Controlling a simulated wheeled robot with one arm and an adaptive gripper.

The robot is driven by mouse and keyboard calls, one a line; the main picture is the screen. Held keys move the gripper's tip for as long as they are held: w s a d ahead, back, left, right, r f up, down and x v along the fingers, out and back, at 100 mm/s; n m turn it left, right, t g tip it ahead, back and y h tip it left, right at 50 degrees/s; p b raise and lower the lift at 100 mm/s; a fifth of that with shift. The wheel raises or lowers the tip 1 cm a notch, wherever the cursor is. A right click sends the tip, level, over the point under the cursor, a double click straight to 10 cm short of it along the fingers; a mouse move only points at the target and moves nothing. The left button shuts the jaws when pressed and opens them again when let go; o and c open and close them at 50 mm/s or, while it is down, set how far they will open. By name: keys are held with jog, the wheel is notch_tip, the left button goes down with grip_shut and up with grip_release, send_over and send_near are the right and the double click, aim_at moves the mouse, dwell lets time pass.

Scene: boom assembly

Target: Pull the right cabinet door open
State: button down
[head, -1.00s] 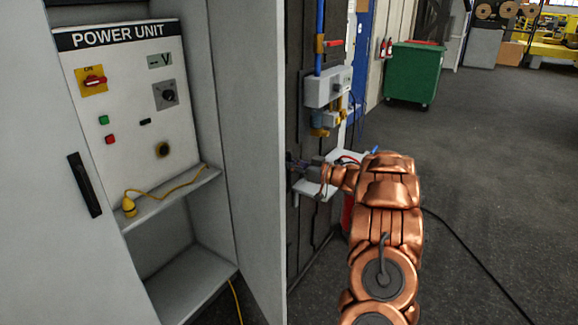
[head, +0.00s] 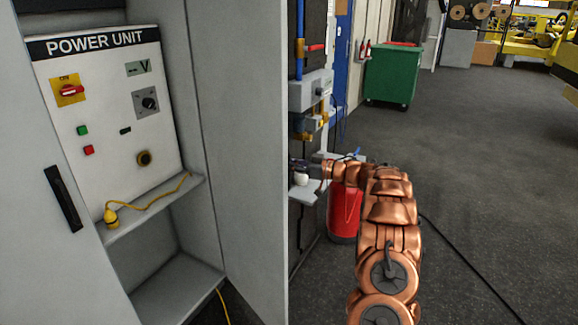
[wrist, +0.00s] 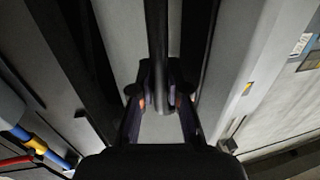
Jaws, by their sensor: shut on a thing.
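The right cabinet door (head: 245,150) stands open, its grey inner face showing in the head view. My gripper (head: 299,172) is at the door's outer side, just past its free edge and partly hidden by it. In the wrist view my gripper (wrist: 158,90) is shut on a dark bar handle (wrist: 156,35), which runs between its two fingers. The handle is hidden in the head view. The left cabinet door (head: 30,230), with a black handle (head: 63,199), is at the left of the head view.
Inside the cabinet are a POWER UNIT panel (head: 115,110) and a shelf with a yellow plug (head: 112,217). A red canister (head: 344,212) stands behind my arm. A green bin (head: 392,77) is farther back. Open floor (head: 480,170) lies to the right, crossed by a black cable.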

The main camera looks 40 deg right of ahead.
jog(key=shift+r, duration=0.2)
dwell(0.3)
jog(key=c, duration=1.1)
grip_release()
jog(key=shift+f, duration=0.15)
jog(key=shift+c, duration=0.2)
jog(key=shift+d, duration=0.1)
jog(key=v, duration=1.2)
